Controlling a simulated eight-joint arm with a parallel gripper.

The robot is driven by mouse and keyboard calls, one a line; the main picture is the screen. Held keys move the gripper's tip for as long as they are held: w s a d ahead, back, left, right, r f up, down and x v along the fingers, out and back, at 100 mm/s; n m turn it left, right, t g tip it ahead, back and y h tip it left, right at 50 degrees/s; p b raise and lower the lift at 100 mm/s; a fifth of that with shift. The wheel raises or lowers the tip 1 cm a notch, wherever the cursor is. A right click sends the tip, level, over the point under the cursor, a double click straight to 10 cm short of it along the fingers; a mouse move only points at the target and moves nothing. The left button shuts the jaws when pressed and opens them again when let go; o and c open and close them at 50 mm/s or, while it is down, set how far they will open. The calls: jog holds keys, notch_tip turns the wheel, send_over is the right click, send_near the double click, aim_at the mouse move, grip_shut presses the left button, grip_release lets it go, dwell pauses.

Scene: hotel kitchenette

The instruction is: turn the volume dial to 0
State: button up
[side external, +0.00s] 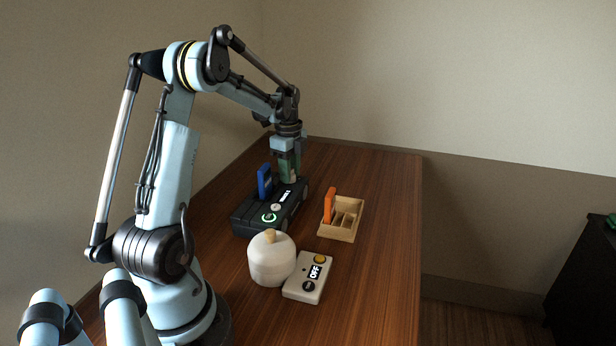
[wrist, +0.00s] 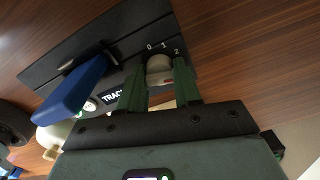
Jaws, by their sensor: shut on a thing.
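The volume dial (wrist: 158,64) is a small pale knob on a black player (side external: 243,221), with the figures 0, 1 and 2 printed beside it in the wrist view. In the side view my gripper (side external: 289,179) points down at the player's far end and hides the dial. The player also shows in the wrist view (wrist: 105,43), with a "TRACK" label.
A blue cartridge (side external: 264,181) stands upright in the player, near my gripper. An orange cartridge (side external: 330,205) stands in a wooden tray (side external: 340,237) to the right. A white lidded jar (side external: 271,262) and a pale box reading "OFF" (side external: 303,291) are nearer. The table's right side is clear.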

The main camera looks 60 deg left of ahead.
jog(key=shift+n, duration=0.4)
jog(key=n, duration=0.4)
jog(key=shift+n, duration=0.3)
jog(key=n, duration=1)
jog(key=shift+n, duration=0.4)
jog(key=n, duration=0.4)
jog(key=shift+n, duration=0.3)
jog(key=o, duration=1)
jog(key=shift+o, duration=0.2)
jog(key=shift+r, duration=0.15)
